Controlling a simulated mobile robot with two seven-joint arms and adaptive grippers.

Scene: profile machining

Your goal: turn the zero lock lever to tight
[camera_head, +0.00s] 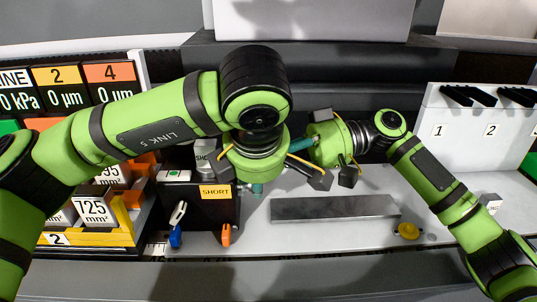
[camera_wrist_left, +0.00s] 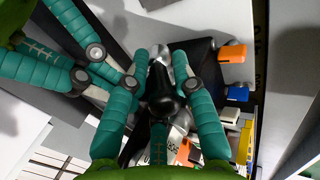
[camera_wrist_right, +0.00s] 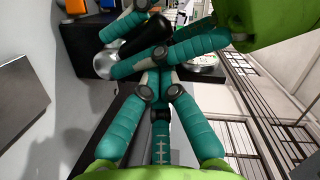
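The left wrist view shows a black rounded handle (camera_wrist_left: 165,92), seemingly the lever, between the teal fingers of my left gripper (camera_wrist_left: 160,62). The right wrist view shows the black handle (camera_wrist_right: 128,46) lying along these fingers, which appear shut on it. In the head view my left gripper (camera_head: 257,188) points down beside the black SHORT unit (camera_head: 212,213); the handle is hidden there. My right gripper (camera_wrist_right: 160,85) has its fingers drawn together, with nothing visible in them. They also show in the left wrist view (camera_wrist_left: 125,92), close to the left fingers. No tight marking is readable.
The SHORT unit carries a blue-tipped lever (camera_head: 177,225) and an orange one (camera_head: 226,235). A grey bar (camera_head: 335,208) and a yellow knob (camera_head: 407,231) lie to the right. Weight blocks fill a yellow rack (camera_head: 120,232) at left. Both grippers crowd one small space.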

